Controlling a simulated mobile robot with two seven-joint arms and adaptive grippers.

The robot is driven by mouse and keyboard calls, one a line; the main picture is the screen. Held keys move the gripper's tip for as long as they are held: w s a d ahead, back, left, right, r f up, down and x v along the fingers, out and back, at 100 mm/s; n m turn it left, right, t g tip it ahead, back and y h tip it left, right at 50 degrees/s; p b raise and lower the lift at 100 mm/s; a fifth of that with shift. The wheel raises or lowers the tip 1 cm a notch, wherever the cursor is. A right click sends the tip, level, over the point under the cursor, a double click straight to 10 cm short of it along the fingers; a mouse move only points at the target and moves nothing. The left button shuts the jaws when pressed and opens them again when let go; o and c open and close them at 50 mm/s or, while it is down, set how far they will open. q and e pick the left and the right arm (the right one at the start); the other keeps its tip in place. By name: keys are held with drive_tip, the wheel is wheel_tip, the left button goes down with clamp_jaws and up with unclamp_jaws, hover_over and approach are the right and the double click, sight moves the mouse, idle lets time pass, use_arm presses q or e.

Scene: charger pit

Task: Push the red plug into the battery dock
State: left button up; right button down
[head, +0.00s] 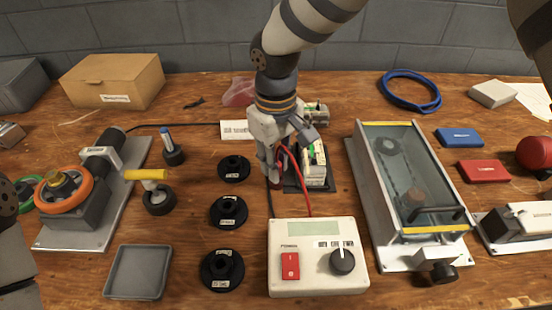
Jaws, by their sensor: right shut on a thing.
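My right gripper (273,168) reaches down from the top middle in the head view. It is shut on the red plug (275,183), of which only a small dark red part shows below the fingers. A red cable (304,192) runs from there to the power box. The battery dock (315,169) is a dark base with a pale and green block, just right of the fingers and partly hidden by the gripper. I cannot tell whether the plug touches the dock. My left gripper is not in view.
The white power box (318,282) with a red switch and black knob stands in front. Several black discs (229,211) lie to the left. A glass-topped case (408,180) stands to the right. A grey tray (138,272) sits at front left.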

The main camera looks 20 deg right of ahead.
drive_tip(key=shift+f, duration=0.6)
drive_tip(key=c, duration=1.4)
unclamp_jaws()
drive_tip(key=shift+c, duration=0.2)
wheel_tip(320, 180, up, 12)
